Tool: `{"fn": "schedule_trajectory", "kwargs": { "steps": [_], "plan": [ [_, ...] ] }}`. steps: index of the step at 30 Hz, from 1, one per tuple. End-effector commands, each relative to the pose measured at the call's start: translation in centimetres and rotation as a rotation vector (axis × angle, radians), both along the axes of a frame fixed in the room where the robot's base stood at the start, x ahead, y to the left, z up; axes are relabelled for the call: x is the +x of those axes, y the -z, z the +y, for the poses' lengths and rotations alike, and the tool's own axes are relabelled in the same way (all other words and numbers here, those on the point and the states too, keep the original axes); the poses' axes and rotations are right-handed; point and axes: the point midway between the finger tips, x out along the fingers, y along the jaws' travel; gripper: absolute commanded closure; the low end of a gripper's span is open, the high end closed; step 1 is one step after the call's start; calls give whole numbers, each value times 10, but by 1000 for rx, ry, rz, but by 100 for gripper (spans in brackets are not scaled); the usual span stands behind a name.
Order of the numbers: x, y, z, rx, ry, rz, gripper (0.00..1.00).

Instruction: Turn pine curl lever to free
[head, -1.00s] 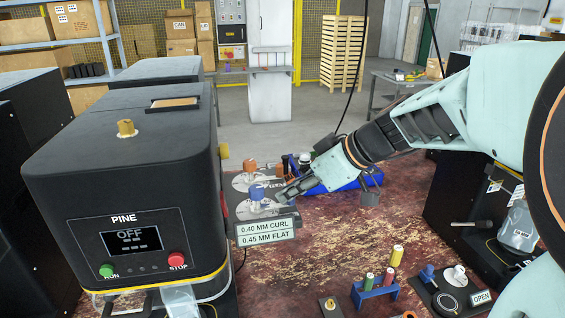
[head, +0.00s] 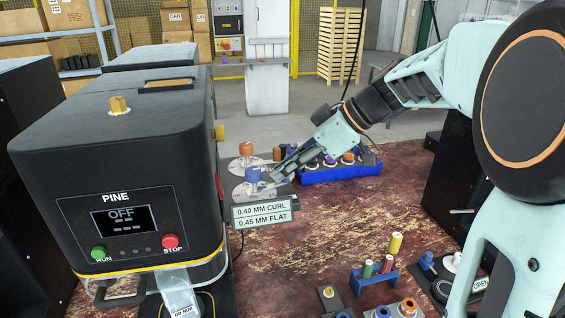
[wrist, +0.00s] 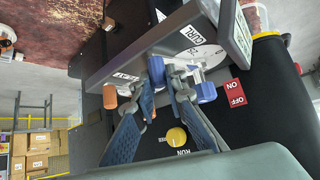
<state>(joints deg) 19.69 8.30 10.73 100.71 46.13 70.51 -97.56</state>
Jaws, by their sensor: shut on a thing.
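The Pine machine (head: 130,160) fills the left of the head view. On the grey plate at its right side sit two pale dials with levers. The nearer lever has a blue knob (head: 253,174) and the farther one an orange knob (head: 246,148). In the wrist view the blue knob (wrist: 206,92) is on the dial (wrist: 200,56) marked CURL, and the orange knob (wrist: 109,97) is to the left. My gripper (head: 277,177) is shut on the curl lever beside its blue knob. Its fingers (wrist: 171,86) partly hide the lever, so its exact setting is unclear.
A sign (head: 262,213) reading curl and flat values hangs at the plate's front. A blue bin (head: 340,172) with coloured-topped parts stands right of my gripper. A small blue rack (head: 374,280) with coloured cylinders stands lower right. The worn red tabletop (head: 330,225) between is mostly clear.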

Motion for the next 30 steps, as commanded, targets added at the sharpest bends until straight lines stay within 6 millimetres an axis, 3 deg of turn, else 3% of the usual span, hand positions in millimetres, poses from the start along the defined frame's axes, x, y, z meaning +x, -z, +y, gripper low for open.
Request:
{"fn": "schedule_trajectory", "kwargs": {
  "steps": [15, 30],
  "plan": [
    [23, -2, 18, 3, -397, 1, 100],
    [28, -1, 26, 2, -522, 0, 100]
  ]
}}
